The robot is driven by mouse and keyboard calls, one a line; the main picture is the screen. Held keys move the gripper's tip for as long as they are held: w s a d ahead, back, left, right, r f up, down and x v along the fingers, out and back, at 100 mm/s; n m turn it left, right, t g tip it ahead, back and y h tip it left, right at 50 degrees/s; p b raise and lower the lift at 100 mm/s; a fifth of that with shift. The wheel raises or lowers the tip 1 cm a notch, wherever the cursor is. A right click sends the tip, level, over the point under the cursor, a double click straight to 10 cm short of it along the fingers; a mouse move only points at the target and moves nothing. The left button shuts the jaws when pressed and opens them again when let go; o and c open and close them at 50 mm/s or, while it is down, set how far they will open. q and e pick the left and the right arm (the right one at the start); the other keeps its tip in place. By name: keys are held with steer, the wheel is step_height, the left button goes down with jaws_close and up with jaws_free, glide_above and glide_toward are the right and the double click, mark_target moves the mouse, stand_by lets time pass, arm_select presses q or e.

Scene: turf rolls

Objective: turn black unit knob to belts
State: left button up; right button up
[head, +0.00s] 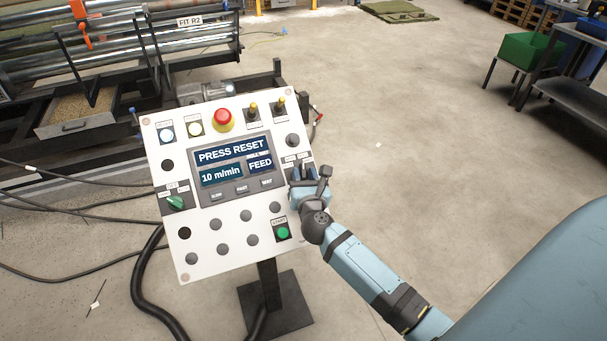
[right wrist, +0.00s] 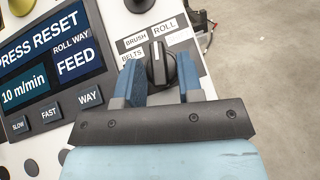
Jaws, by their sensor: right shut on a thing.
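The black unit knob (right wrist: 160,68) is on the white control panel (head: 213,263), below labels that read BRUSH, ROLL and BELTS (right wrist: 132,56). In the right wrist view its grip bar stands nearly upright, with a pale line on its face. I cannot tell for sure which label it points to. My right gripper (head: 310,184) is at the panel's right edge, and its blue fingers (right wrist: 160,82) are shut on the knob, one on each side. In the head view the gripper hides the knob. My left gripper is not in view.
The panel's screen (head: 233,164) reads PRESS RESET, 10 m/min and FEED. A red emergency button (head: 223,119), a green knob (head: 175,203) and a green START button (head: 283,232) are on the panel. A roller machine (head: 90,60) stands behind left.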

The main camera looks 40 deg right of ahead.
steer(key=n+y, duration=0.1)
steer(key=n, duration=0.1)
steer(key=n+t+y+p, duration=0.1)
steer(key=n+y, duration=0.1)
steer(key=n+y+p, duration=0.1)
steer(key=n+y, duration=0.1)
steer(key=shift+s+d+r, duration=0.1)
steer(key=shift+d, duration=0.25)
steer(key=n+y+p, duration=0.1)
steer(key=n+y, duration=0.2)
steer(key=n, duration=0.1)
steer(key=shift+d+y, duration=0.15)
steer(key=shift+y, duration=0.15)
steer(key=n+y, duration=0.1)
steer(key=n, duration=0.1)
steer(key=n+g+y, duration=0.1)
steer(key=n+y, duration=0.1)
steer(key=n+g+y, duration=0.1)
steer(key=n+y, duration=0.1)
steer(key=shift+d+n+p, duration=0.3)
steer(key=shift+p, duration=0.05)
steer(key=shift+r+n+g+y, duration=0.1)
steer(key=shift+n+g+y, duration=0.8)
steer(key=shift+n, duration=0.5)
steer(key=shift+g, duration=0.3)
steer(key=o, duration=0.6)
steer(key=shift+w, duration=0.2)
steer(key=shift+c, duration=0.2)
steer(key=shift+d, duration=0.1)
